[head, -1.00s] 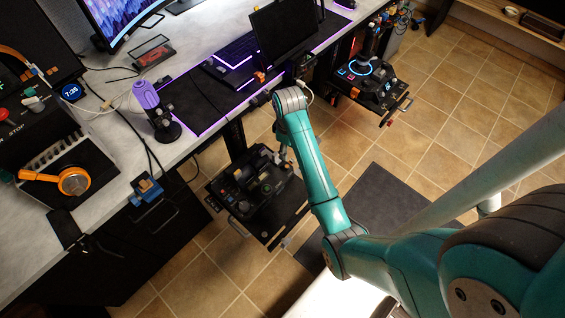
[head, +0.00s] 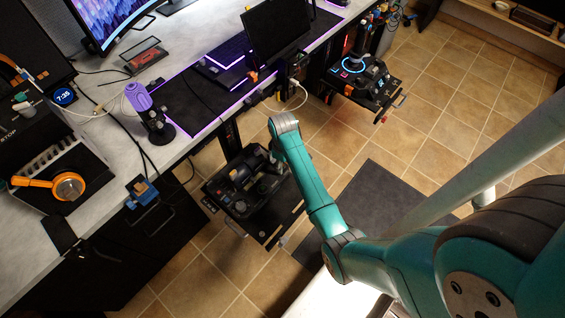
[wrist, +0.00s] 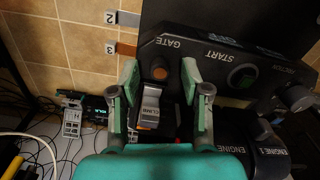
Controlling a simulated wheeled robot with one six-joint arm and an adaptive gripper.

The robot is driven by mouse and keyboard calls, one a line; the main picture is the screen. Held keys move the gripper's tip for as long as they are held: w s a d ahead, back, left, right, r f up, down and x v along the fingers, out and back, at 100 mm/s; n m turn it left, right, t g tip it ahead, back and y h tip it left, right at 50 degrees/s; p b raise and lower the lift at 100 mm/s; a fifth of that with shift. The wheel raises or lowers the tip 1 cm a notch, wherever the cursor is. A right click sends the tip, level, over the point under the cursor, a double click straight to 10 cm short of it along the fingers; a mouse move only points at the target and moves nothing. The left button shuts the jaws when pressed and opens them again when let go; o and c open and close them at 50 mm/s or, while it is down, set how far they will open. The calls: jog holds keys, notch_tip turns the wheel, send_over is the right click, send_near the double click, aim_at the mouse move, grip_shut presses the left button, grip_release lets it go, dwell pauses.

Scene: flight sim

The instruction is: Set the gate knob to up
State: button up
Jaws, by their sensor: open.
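In the wrist view a dark control panel (wrist: 210,62) carries the words GATE and START. Below the word GATE sits a small round orange-brown knob (wrist: 159,70), which I take to be the gate knob; its setting is too small to read. My gripper (wrist: 160,72) is open and empty, with one finger on each side of the knob in the picture. I cannot tell whether either finger touches it. In the head view the panel unit (head: 250,190) sits on a low black mount beside the desk, partly behind my arm. My gripper is hidden there.
A joystick unit (head: 362,75) stands farther back. Tiled floor (head: 430,110) is open to the right.

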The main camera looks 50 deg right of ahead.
jog(key=shift+c, duration=0.2)
grip_shut()
jog(key=shift+r, duration=0.9)
jog(key=shift+o, duration=0.2)
grip_release()
